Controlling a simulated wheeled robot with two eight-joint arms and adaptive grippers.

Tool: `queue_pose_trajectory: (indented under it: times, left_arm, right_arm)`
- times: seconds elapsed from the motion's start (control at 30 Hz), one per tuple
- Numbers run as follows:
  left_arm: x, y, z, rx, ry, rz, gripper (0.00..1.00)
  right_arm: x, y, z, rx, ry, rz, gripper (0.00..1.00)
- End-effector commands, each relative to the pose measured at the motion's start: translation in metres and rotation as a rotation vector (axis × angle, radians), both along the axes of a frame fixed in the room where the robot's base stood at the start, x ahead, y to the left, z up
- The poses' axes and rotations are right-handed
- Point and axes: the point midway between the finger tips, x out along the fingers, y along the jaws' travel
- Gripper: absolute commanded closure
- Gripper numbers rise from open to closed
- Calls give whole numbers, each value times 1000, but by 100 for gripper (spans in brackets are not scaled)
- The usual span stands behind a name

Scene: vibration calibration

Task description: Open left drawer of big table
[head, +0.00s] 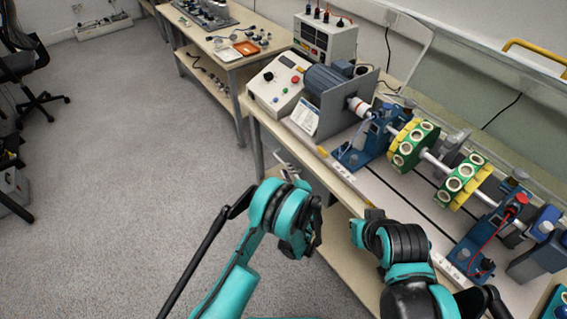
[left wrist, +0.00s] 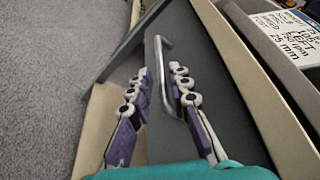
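The big table (head: 330,171) runs along the right of the head view. Its left drawer has a dark grey front (left wrist: 222,92), which fills the middle of the left wrist view. A bent metal bar handle (left wrist: 164,60) stands out from that front. My left gripper (left wrist: 160,72) is open, with its white and purple fingers on either side of the handle. The right finger looks closer to the bar; I cannot tell whether it touches. In the head view my left wrist hides most of the drawer. My right arm shows at lower right, but its gripper is not visible.
On the table stand a motor rig with green and yellow discs (head: 413,145), a control box (head: 275,84) and a power unit (head: 326,38). Another bench (head: 228,62) stands further back. Carpeted floor (head: 130,150) to the left is clear. An office chair (head: 25,70) stands far left.

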Motion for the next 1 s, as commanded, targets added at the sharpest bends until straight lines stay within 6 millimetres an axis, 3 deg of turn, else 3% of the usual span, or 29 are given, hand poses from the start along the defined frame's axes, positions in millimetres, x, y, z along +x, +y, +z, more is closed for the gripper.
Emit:
queue_pose_trajectory:
  times: [0.2,0.33,0.67,0.73,1.0]
  left_arm:
    - [34,11,-10,-2,1,2,81]
    - [45,14,-11,-2,1,1,81]
    - [50,15,-10,-2,1,0,81]
    - [50,15,-10,-2,1,0,100]
    - [49,15,-11,-2,2,1,100]
  right_arm:
    - [0,0,-13,0,0,0,100]
    - [0,0,-16,0,0,0,100]
    - [0,0,-16,0,0,0,100]
    - [0,0,-16,0,0,0,100]
    - [0,0,-16,0,0,0,100]
